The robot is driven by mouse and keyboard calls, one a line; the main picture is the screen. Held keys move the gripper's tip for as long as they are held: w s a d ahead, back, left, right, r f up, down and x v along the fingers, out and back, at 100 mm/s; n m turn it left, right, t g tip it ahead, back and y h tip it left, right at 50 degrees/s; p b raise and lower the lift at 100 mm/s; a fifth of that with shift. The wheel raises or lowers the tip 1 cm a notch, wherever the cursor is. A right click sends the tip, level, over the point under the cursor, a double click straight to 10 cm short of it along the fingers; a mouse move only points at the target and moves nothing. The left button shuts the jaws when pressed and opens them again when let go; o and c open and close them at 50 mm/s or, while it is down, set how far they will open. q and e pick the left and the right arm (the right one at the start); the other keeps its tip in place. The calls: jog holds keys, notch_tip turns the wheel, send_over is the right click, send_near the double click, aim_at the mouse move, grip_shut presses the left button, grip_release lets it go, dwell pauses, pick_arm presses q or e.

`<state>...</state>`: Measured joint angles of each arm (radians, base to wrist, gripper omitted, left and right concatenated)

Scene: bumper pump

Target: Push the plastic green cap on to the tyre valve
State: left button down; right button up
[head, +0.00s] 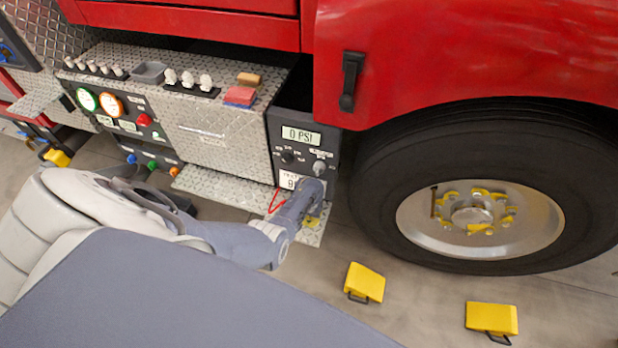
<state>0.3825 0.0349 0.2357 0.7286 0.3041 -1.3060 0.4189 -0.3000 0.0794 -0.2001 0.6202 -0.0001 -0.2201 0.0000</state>
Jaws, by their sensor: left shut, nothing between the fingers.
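The tyre (375,190) stands at the right with a silver wheel rim (420,215). A thin dark stem (434,202) shows at the left of the rim; I cannot tell whether it is the tyre valve. I cannot pick out a green plastic cap on or near the wheel. My left gripper (314,190) is shut and empty. It is at the lower part of the dark panel (330,143) that reads 0 PSI, left of the tyre. I cannot tell whether it touches the panel. My right gripper is not in view.
Yellow wheel chocks (366,282) (491,317) lie on the floor below the tyre. A diamond-plate cabinet (225,140) carries white knobs, a red block (240,96) and a tan block (249,79). A red loop (273,203) is beside my gripper. The red fender (470,60) overhangs the tyre.

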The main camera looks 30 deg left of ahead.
pick_arm(q)
jog(key=shift+r, duration=2.65)
